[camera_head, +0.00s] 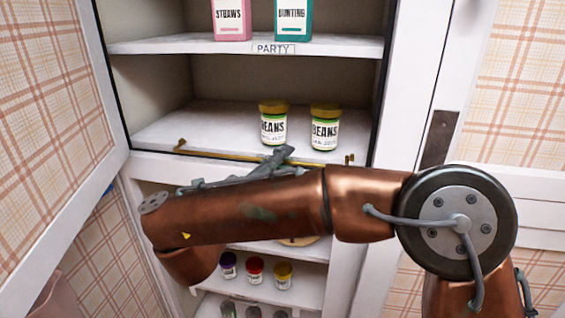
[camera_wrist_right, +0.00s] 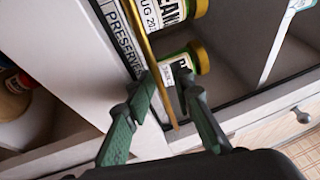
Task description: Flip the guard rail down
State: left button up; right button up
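The guard rail (camera_head: 215,154) is a thin brass bar along the front edge of the middle cupboard shelf, with small end brackets. My arm and gripper hide part of it in the head view. It also shows in the right wrist view as a gold bar (camera_wrist_right: 150,60) running down between my fingers. My right gripper (camera_head: 284,155) is at the rail in front of the bean jars. In the wrist view its two green-grey fingers (camera_wrist_right: 168,88) are apart, one on each side of the bar. I cannot tell whether either touches it. My left gripper is out of view.
Two bean jars (camera_head: 273,126) (camera_head: 325,130) stand just behind the rail. Straws (camera_head: 232,20) and bunting (camera_head: 293,20) boxes stand on the shelf above. Small jars (camera_head: 255,270) stand below. An open cupboard door (camera_head: 55,100) is at the left.

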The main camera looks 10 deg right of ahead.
jog(key=shift+f, duration=0.1)
jog(key=shift+a, duration=0.1)
jog(key=v, duration=0.8)
dwell(0.3)
